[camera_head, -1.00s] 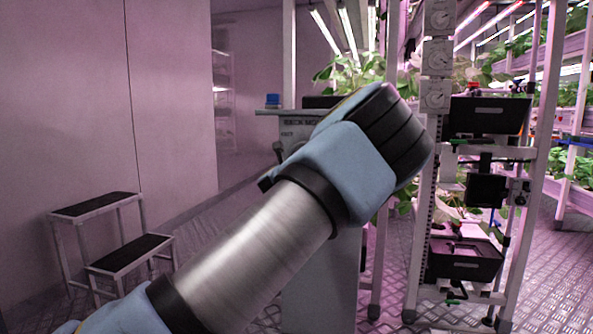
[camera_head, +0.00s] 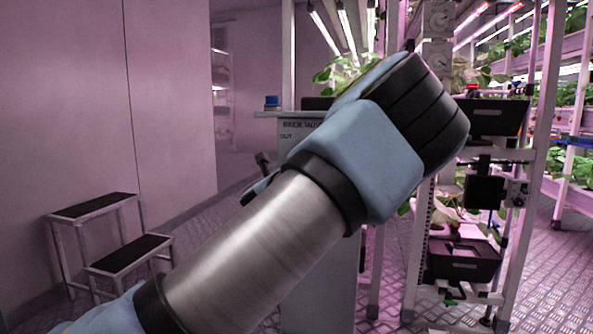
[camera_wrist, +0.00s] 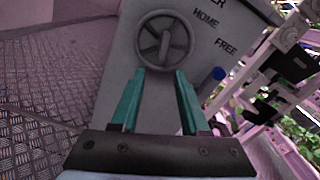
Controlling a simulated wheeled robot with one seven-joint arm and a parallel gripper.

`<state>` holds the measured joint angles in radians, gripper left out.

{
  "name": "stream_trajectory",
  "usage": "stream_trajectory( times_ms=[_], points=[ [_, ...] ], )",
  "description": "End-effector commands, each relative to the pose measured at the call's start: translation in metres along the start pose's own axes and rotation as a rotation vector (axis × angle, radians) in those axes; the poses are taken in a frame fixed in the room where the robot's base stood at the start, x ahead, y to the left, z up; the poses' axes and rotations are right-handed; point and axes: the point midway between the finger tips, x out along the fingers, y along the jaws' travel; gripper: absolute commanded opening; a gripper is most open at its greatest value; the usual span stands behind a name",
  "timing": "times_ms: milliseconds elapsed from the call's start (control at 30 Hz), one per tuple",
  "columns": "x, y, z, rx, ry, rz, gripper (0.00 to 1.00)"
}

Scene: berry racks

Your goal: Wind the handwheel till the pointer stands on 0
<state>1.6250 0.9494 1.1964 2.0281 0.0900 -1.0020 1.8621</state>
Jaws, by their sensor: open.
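A grey spoked handwheel (camera_wrist: 164,40) sits on the face of a grey cabinet (camera_wrist: 115,85) in the wrist view. Lettering reading HOME and FREE is to the right of the wheel. My gripper (camera_wrist: 160,75) is open, its two teal fingers pointing at the wheel's lower rim with nothing between them. I cannot tell whether the tips touch the rim. In the head view the cabinet (camera_head: 318,295) stands behind my arm, which hides the wheel and my fingers. I cannot make out a pointer or a 0 mark.
A two-step stool (camera_head: 95,207) stands at the left. A white rack with black crates (camera_head: 464,262) stands close to the cabinet's right. A blue item (camera_head: 271,102) is on the cabinet's top. The floor between stool and cabinet is clear.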

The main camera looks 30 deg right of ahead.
Motion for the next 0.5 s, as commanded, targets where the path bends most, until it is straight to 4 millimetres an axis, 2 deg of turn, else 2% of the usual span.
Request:
stream_trajectory(
  times_ms=[67, 267, 500],
  points=[
    [0.001, 0.008, 0.000, -0.165, 0.011, 0.010, 0.45],
    [0.004, 0.024, -0.015, -0.821, 0.035, 0.038, 0.45],
    [0.003, 0.025, -0.019, -1.655, 0.027, 0.058, 0.45]
  ],
)
